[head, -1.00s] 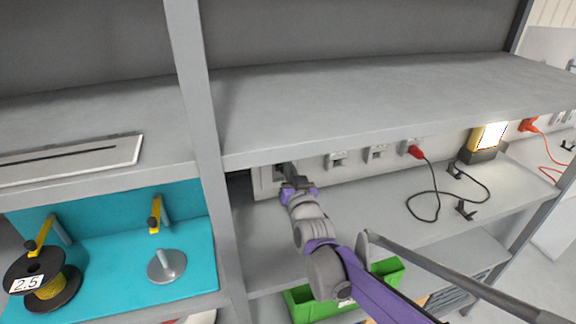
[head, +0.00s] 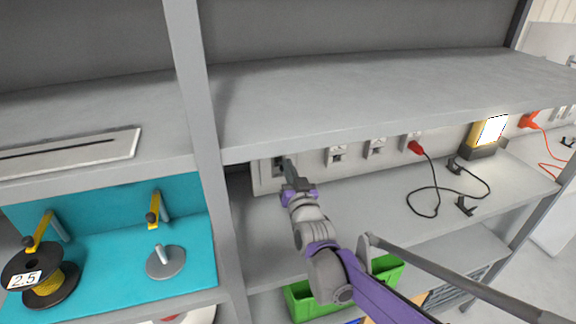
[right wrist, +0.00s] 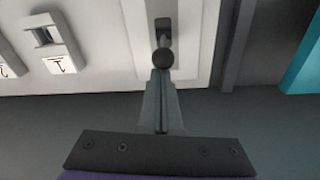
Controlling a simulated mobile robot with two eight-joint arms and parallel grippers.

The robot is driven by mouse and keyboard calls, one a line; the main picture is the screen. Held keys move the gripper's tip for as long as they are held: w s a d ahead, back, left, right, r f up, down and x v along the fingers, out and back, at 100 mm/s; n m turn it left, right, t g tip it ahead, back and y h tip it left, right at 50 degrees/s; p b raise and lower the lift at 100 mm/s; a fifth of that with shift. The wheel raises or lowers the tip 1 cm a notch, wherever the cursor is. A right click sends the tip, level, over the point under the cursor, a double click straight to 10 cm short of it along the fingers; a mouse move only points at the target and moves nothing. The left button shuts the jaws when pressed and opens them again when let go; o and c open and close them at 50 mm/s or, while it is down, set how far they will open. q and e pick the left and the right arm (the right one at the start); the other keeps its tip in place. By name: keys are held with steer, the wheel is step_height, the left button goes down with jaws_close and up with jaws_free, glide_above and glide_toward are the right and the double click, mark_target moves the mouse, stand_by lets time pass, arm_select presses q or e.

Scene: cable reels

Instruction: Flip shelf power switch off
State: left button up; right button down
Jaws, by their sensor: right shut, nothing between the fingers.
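The power switch is on a pale box (head: 263,178) fixed to the back of the shelf bay, just right of the upright post. In the right wrist view its plate (right wrist: 197,40) carries a lever with a dark round knob (right wrist: 163,58) below a slot. My right gripper (head: 286,165) reaches up to the switch from the front; in the head view its fingers cover part of it. In the right wrist view the gripper (right wrist: 160,82) is shut and empty, its tips at or just below the knob. Whether they touch it I cannot tell. My left gripper is out of view.
Several sockets (head: 337,156) line the wall to the right, one with a red plug (head: 415,147) and black cable. A lit lamp (head: 487,134) stands farther right. The upper shelf board (head: 390,95) overhangs the switch. A green bin (head: 388,272) sits below.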

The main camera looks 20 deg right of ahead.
steer(key=shift+s+f+b, duration=0.3)
steer(key=shift+f+b, duration=0.15)
steer(key=shift+f, duration=0.5)
steer(key=s+f, duration=0.1)
steer(key=s, duration=0.9)
steer(key=shift+s+a, duration=0.15)
steer(key=shift+s, duration=0.25)
